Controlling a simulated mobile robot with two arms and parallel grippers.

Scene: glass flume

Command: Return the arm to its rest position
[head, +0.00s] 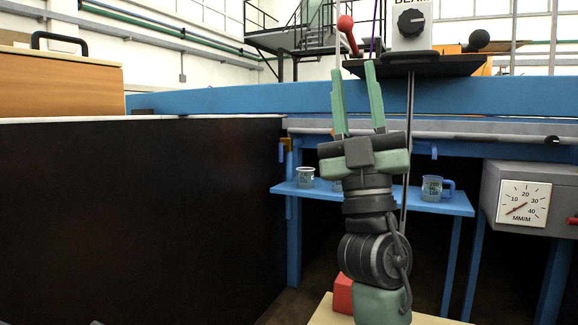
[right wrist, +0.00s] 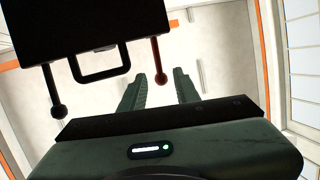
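My right gripper (head: 354,68) points straight up in the middle of the head view, in front of the blue flume rail (head: 230,101). Its two green fingers stand apart with nothing between them. The right wrist view also shows the spread fingers (right wrist: 158,80), with pale ceiling behind. A red-knobbed lever (head: 346,24) shows just above the fingertips in the head view; I cannot tell the exact gap. In the right wrist view the red knob (right wrist: 161,78) appears between the fingertips in the picture, with no grip on it. My left gripper is out of view.
A black shelf (head: 440,66) carries a grey dial box (head: 411,24) and a black-knobbed lever (head: 478,40). Beakers (head: 432,188) stand on a low blue shelf (head: 290,188). A gauge box (head: 525,200) is at right. A dark panel (head: 140,220) fills the left; a wooden case (head: 60,85) sits above.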

